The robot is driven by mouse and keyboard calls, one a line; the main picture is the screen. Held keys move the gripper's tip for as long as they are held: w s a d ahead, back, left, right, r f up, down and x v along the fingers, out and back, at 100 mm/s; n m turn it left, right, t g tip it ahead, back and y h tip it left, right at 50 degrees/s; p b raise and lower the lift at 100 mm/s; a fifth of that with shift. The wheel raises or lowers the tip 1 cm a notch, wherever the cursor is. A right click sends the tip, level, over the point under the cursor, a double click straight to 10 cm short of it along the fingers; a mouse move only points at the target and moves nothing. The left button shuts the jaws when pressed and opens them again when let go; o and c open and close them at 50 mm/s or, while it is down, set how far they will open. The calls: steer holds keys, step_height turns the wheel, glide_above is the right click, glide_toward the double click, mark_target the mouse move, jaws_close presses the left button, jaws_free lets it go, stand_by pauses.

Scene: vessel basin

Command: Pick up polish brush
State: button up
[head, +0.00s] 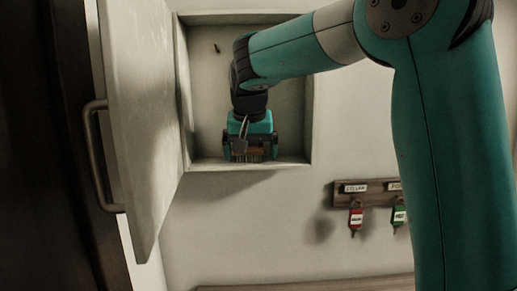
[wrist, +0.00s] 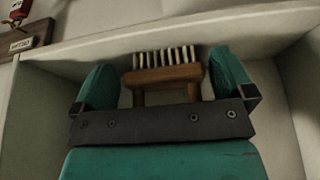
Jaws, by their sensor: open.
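The polish brush (wrist: 168,75) has a brown wooden body with a row of pale bristles. In the wrist view it lies between the two teal fingers of my gripper (wrist: 164,78), with a gap on each side. My gripper is open around it and not closed on it. In the head view my gripper (head: 249,148) is low inside the wall cabinet, near its bottom ledge. The brush (head: 257,152) shows there only in small part, mostly hidden by the gripper.
The open wall cabinet (head: 308,120) has side walls and a bottom ledge close around my gripper. Its door (head: 145,110) stands open at left.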

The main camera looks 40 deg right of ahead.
steer(key=shift+c, duration=0.2)
steer(key=c, duration=0.8)
steer(key=shift+r, duration=0.1)
